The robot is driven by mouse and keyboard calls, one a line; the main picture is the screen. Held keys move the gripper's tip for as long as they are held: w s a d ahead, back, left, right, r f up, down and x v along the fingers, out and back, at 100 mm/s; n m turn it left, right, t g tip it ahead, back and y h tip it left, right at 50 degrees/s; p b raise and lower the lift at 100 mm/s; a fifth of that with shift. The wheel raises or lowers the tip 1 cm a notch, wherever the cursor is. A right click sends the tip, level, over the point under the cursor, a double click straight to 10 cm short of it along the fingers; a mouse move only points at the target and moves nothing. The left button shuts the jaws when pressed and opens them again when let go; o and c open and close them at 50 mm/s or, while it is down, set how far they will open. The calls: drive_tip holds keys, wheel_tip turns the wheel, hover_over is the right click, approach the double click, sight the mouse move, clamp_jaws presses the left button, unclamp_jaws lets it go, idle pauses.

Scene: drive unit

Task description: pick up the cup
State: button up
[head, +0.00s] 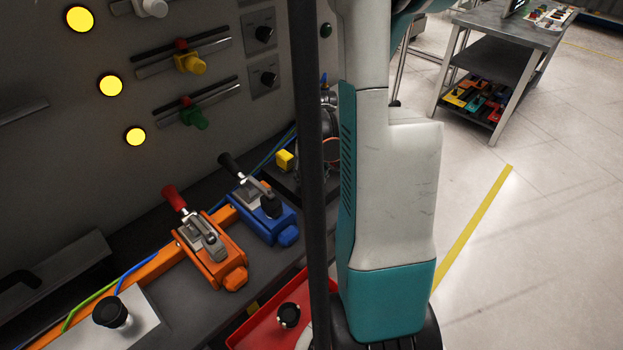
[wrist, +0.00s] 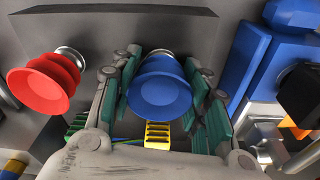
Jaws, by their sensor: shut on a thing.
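A blue bellows-like cup (wrist: 163,88) with a round, wide rim sits between the green-padded fingers of my gripper (wrist: 162,100) in the wrist view. The fingers are shut on its two sides. A metal collar shows at the cup's far end, close to a grey surface; whether it still touches that surface cannot be told. A red cup (wrist: 42,82) of the same kind is to the left of my gripper, clear of the fingers. In the head view my arm hides the gripper and the blue cup.
In the head view, orange (head: 212,248) and blue (head: 264,212) clamp units stand on the bench beside a panel with yellow lamps. A red tray (head: 255,325) with a black round part is at the front. A grey cart (head: 503,65) stands at the back right; floor between is open.

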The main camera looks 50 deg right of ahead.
drive_tip(key=shift+r, duration=0.1)
idle(0.3)
wheel_tip(320, 180, up, 20)
drive_tip(key=p, duration=0.7)
idle(0.7)
